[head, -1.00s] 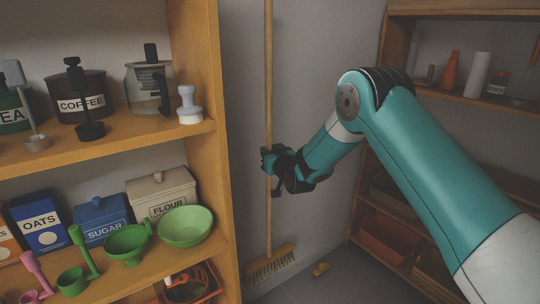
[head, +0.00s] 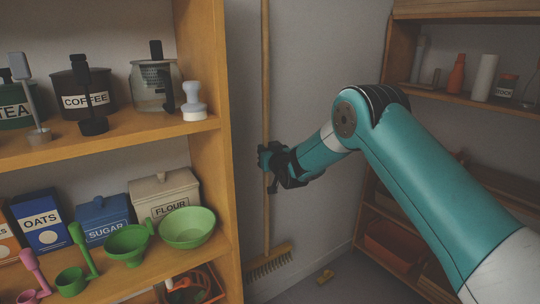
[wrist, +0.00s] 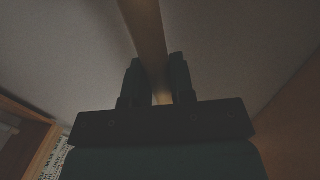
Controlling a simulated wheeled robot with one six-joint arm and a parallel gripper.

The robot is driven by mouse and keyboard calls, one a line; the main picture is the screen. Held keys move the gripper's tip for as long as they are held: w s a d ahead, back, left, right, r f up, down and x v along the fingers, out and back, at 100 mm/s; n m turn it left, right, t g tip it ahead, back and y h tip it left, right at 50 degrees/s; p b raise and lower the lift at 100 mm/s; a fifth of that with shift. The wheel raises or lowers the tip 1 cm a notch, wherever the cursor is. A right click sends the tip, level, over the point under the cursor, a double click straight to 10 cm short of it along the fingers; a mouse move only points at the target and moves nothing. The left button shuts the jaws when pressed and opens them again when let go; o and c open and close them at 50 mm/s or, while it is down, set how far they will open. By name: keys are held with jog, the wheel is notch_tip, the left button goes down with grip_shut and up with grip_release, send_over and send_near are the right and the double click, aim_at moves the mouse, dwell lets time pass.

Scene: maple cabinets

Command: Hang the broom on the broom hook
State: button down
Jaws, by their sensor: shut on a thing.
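The broom (head: 266,90) is upright in the head view, with a long wooden handle and its bristle head (head: 268,262) low near the floor by the back wall. My gripper (head: 267,160) is shut on the handle at about mid-height in the picture. In the wrist view the handle (wrist: 145,30) runs between the two fingers (wrist: 156,85). The handle's top end is out of the head view. No broom hook shows in either view.
A wooden shelf unit (head: 210,95) with jars, canisters and a green bowl (head: 187,228) stands close on the left of the broom. Another shelf (head: 470,105) stands on the right.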

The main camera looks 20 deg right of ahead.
aim_at(253, 146)
jog(key=shift+w+a+f+b, duration=0.1)
jog(key=shift+w+a+b, duration=0.3)
jog(key=shift+w, duration=0.45)
jog(key=shift+w+a+r+b, duration=0.1)
jog(key=shift+w+a+b, duration=0.05)
jog(key=shift+w+b, duration=0.6)
jog(key=shift+w+a+f+b, duration=0.1)
jog(key=shift+w+a+b, duration=0.25)
jog(key=shift+w, duration=0.55)
jog(key=shift+w+a+f+b, duration=0.1)
jog(key=shift+w+f+b, duration=0.45)
jog(key=shift+b, duration=0.2)
jog(key=shift+f+b, duration=0.3)
jog(key=shift+b, duration=0.15)
jog(key=c, duration=0.9)
grip_release()
jog(key=shift+f, duration=0.1)
jog(key=shift+s, duration=0.15)
